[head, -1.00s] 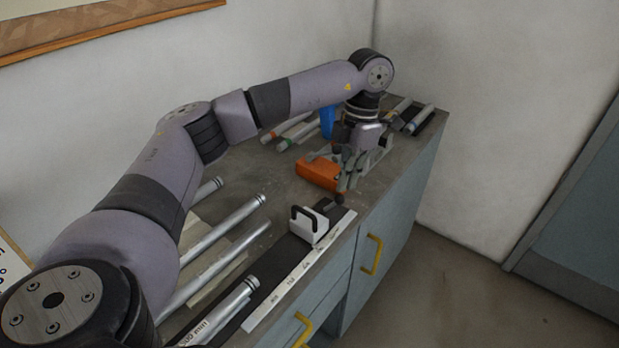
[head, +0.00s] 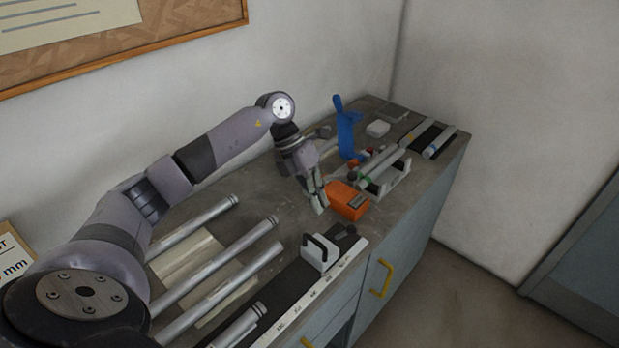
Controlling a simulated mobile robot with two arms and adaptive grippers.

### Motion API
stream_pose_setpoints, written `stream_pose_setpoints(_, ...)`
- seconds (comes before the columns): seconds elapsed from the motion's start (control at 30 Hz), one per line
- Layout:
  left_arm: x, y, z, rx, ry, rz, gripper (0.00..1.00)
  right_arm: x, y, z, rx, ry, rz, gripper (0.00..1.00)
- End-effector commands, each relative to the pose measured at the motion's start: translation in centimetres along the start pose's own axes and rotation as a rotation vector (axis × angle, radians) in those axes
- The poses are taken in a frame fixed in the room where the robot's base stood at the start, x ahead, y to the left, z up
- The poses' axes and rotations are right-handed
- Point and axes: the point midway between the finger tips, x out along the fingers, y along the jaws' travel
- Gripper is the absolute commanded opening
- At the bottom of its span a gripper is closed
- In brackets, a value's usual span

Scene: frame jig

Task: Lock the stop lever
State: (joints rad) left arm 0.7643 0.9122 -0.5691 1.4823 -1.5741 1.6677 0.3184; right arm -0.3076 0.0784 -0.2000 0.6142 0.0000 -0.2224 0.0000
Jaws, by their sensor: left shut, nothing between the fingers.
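A white stop block (head: 319,254) with a black handle sits on the dark rail beside the printed scale strip (head: 322,290), near the bench's front edge. My left gripper (head: 319,207) is shut and empty, pointing down above the bench. It is behind the stop block, just left of an orange box (head: 347,203), and apart from the block. My right gripper is out of view.
Several metal tubes (head: 225,268) lie at the left of the bench. A blue upright tool (head: 346,132), a grey bracket (head: 388,180), more tubes (head: 440,142) and a white block (head: 378,128) stand toward the far end. Yellow drawer handles (head: 381,278) stick out in front.

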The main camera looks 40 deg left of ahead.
Motion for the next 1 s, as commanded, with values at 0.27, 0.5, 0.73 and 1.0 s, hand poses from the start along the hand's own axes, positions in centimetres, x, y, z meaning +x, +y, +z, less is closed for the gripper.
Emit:
stream_pose_setpoints(0.27,4.5,-1.3,-0.1,0.003,0.002,-0.002,0.00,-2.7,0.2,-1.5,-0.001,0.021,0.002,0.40)
stream_pose_setpoints(0.5,6.2,-1.9,0.0,0.002,0.000,0.000,0.00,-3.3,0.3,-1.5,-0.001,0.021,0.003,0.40)
stream_pose_setpoints(0.73,6.3,-1.8,0.0,0.001,0.000,0.000,0.00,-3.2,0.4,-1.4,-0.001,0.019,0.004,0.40)
stream_pose_setpoints(1.0,6.0,-1.3,0.0,0.002,-0.002,0.020,0.00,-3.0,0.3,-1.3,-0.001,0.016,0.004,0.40)
